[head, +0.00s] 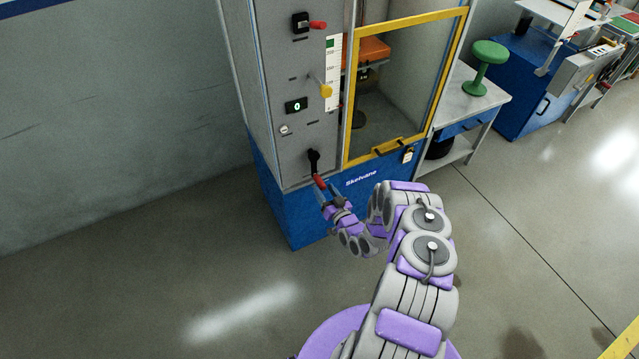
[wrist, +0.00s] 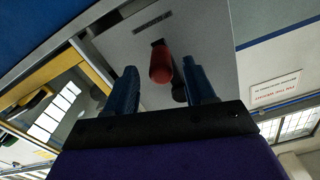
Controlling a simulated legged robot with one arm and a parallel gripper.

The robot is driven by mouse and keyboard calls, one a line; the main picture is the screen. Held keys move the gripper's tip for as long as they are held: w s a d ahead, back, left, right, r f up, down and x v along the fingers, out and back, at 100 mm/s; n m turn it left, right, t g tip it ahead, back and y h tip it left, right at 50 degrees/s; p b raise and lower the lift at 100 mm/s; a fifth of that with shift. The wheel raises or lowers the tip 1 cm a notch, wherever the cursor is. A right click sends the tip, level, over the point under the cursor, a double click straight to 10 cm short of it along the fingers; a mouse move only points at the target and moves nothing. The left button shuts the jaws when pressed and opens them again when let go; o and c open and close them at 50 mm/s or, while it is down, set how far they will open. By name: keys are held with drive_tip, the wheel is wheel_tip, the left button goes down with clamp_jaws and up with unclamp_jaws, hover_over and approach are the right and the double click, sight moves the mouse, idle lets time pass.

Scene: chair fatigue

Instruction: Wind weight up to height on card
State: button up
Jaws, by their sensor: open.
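The test machine has a grey front panel (head: 284,75). Low on the panel is a black crank (head: 313,157) with a red handle (head: 320,182). My gripper (head: 329,194) is at the handle, open. In the wrist view the red handle (wrist: 160,64) shows between the two spread fingers (wrist: 160,82); I cannot tell if either touches it. An orange block (head: 373,50), perhaps the weight, is behind the yellow-framed door. A white scale strip (head: 333,65) with a green top and a yellow pointer (head: 326,91) is on the panel. I cannot make out a height card.
The yellow-framed door (head: 346,105) looks shut. A green display (head: 297,105) seems to read 0. A red-tipped lever (head: 317,25) is higher up. A side table (head: 480,98) holds a green stool-shaped object (head: 489,60). The floor at left (head: 120,260) is clear.

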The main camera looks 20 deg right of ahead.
sight(319, 182)
drive_tip(key=w, duration=0.4)
drive_tip(key=shift+w+a+b, duration=0.15)
drive_tip(key=shift+a+b, duration=0.05)
drive_tip(key=shift+b, duration=0.1)
drive_tip(key=shift+w+d, duration=0.2)
drive_tip(key=shift+w, duration=0.45)
drive_tip(key=shift+a, duration=0.1)
drive_tip(key=shift+c, duration=1.4)
clamp_jaws()
